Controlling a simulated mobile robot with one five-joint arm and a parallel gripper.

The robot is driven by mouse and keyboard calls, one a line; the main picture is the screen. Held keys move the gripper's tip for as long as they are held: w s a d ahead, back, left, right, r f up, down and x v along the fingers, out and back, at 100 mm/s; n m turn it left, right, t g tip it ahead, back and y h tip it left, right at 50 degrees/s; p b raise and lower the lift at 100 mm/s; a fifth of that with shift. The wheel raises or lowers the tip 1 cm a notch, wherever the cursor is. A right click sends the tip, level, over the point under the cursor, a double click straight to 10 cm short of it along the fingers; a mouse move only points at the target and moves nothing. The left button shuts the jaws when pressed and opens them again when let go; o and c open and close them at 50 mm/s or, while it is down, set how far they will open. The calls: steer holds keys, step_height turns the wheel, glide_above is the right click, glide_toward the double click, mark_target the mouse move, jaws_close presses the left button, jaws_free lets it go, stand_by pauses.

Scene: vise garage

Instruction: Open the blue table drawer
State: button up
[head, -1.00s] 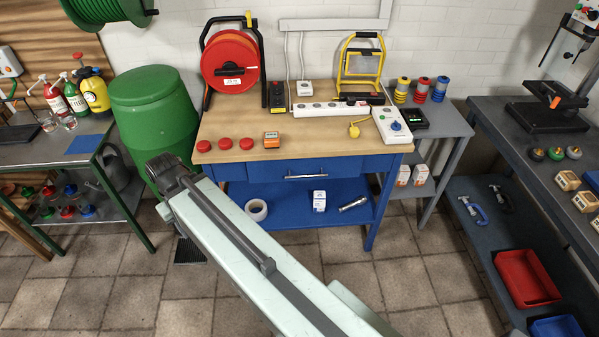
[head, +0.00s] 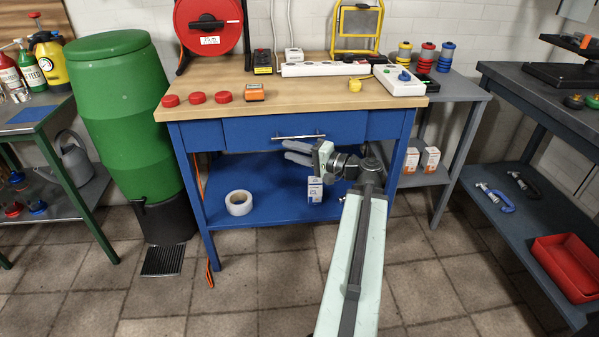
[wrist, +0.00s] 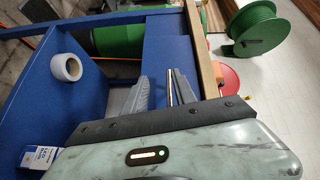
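The blue drawer (head: 245,131) is under the wooden top of the blue table, and its front looks flush with the frame. A thin metal bar handle (head: 308,136) runs across it. My gripper (head: 286,151) is at the drawer front, with its fingers apart just below or around the handle's middle. In the wrist view my gripper (wrist: 158,88) is open. A bright strip that looks like the handle (wrist: 170,88) shows between the fingers, closer to the right one. I cannot tell whether it touches a finger.
The blue lower shelf (head: 265,208) holds a white tape roll (head: 239,202) and a small box (head: 315,188). A green barrel (head: 125,120) stands to the left. The wooden tabletop (head: 300,97) overhangs the drawer. The tiled floor in front is clear.

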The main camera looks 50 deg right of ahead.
mark_target(300, 138)
steer(key=s+d+m+t+h+b, duration=0.2)
steer(key=s+d+t, duration=0.1)
steer(key=s+d, duration=0.3)
steer(key=x, duration=0.4)
steer(key=p+x, duration=0.1)
steer(key=x, duration=0.3)
steer(key=shift+w+d+p, duration=0.2)
steer(key=shift+d+p, duration=0.05)
steer(key=shift+p, duration=0.05)
steer(key=shift+c, duration=0.3)
jaws_close()
steer(key=shift+a+f, duration=0.1)
stand_by(0.3)
